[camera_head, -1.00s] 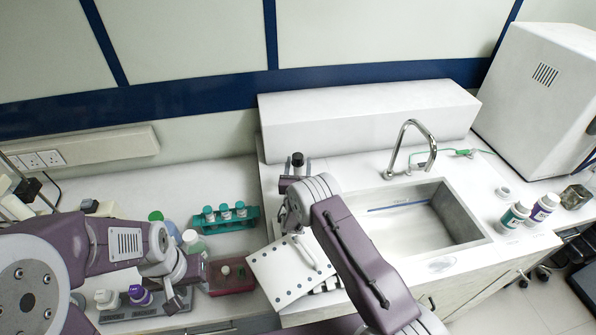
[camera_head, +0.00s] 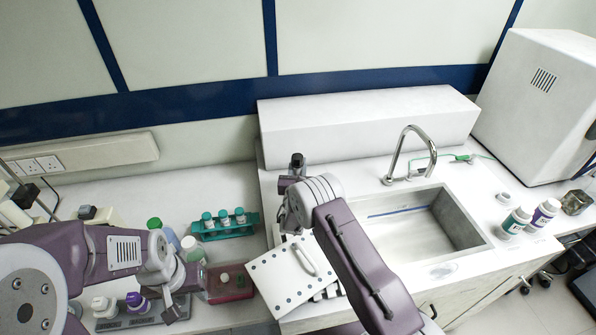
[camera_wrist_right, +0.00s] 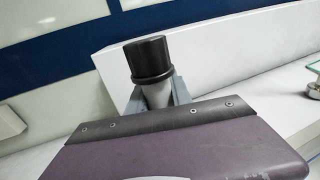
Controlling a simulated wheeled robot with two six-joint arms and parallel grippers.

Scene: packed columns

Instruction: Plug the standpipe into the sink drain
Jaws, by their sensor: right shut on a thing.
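My right gripper (camera_head: 297,180) is shut on the standpipe, whose black top (camera_head: 298,160) points up at the left end of the sink counter. In the right wrist view the black cap (camera_wrist_right: 148,58) and part of a pale pipe show between the grey fingers (camera_wrist_right: 157,95); the lower pipe is hidden. The sink basin (camera_head: 462,225) lies to the right of this gripper, partly behind my right arm. I cannot make out the drain. My left gripper (camera_head: 174,303) is low at the left bench, near a purple-capped bottle; its jaw gap is unclear.
A curved tap (camera_head: 430,150) stands behind the basin. A white dotted board (camera_head: 280,275) lies left of the basin. Two bottles (camera_head: 514,222) stand right of it. A teal rack of tubes (camera_head: 225,227) and a red tray (camera_head: 232,292) are on the left bench.

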